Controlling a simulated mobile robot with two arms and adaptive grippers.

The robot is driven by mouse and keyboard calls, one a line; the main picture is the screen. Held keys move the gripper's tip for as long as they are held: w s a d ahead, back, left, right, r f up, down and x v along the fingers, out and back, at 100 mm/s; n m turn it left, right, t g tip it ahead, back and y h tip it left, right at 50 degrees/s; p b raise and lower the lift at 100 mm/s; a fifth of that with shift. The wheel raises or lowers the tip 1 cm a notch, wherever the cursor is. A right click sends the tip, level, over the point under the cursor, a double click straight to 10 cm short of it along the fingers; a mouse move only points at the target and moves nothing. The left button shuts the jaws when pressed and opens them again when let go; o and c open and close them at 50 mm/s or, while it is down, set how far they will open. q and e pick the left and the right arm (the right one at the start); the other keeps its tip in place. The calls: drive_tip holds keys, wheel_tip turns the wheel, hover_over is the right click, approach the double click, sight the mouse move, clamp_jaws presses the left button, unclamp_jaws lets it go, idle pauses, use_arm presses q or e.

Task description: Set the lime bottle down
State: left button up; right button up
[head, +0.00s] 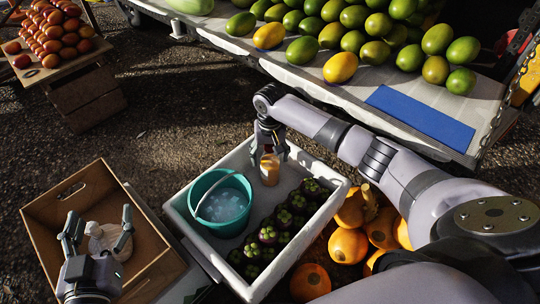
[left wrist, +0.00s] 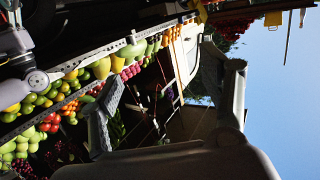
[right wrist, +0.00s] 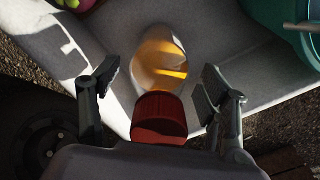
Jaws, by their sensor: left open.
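The lime bottle (head: 269,171), with amber contents, stands in the upper corner of a white crate (head: 184,213). In the right wrist view the bottle (right wrist: 160,62) has a dark red cap (right wrist: 158,118) towards me. My right gripper (head: 270,150) is above the bottle with its fingers on either side. In the right wrist view this gripper (right wrist: 158,90) is open, with gaps between both fingers and the bottle. My left gripper (head: 98,235) is open over a wooden box (head: 45,215), away from the bottle.
A teal bucket (head: 203,181) of ice and several mangosteens (head: 268,235) share the white crate. A pale object (head: 104,243) lies in the wooden box near my left fingers. Orange pumpkins (head: 348,245) sit beside the crate. The truck bed (head: 330,85) with mangoes is beyond.

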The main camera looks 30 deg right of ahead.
drive_tip(key=shift+r, duration=0.1)
drive_tip(key=shift+r, duration=0.25)
wheel_tip(320, 180, up, 6)
drive_tip(key=p, duration=0.2)
drive_tip(key=shift+p, duration=0.3)
use_arm(q)
drive_tip(key=s+a+f+g+y, duration=0.1)
drive_tip(key=s+a+f+g, duration=0.1)
drive_tip(key=s+f+g, duration=0.3)
drive_tip(key=s+a+f+g+y+p, duration=0.1)
drive_tip(key=s+a+f+g+y, duration=0.1)
drive_tip(key=s+f+g, duration=0.4)
wheel_tip(320, 180, down, 2)
drive_tip(key=s+a, duration=0.1)
drive_tip(key=s, duration=0.1)
drive_tip(key=shift+s+a+f+n+p, duration=0.2)
drive_tip(key=shift+s+a+n+p, duration=0.05)
drive_tip(key=shift+s+n+p, duration=0.05)
use_arm(e)
wheel_tip(320, 180, up, 6)
drive_tip(key=shift+f, duration=0.25)
drive_tip(key=shift+s+f, duration=0.1)
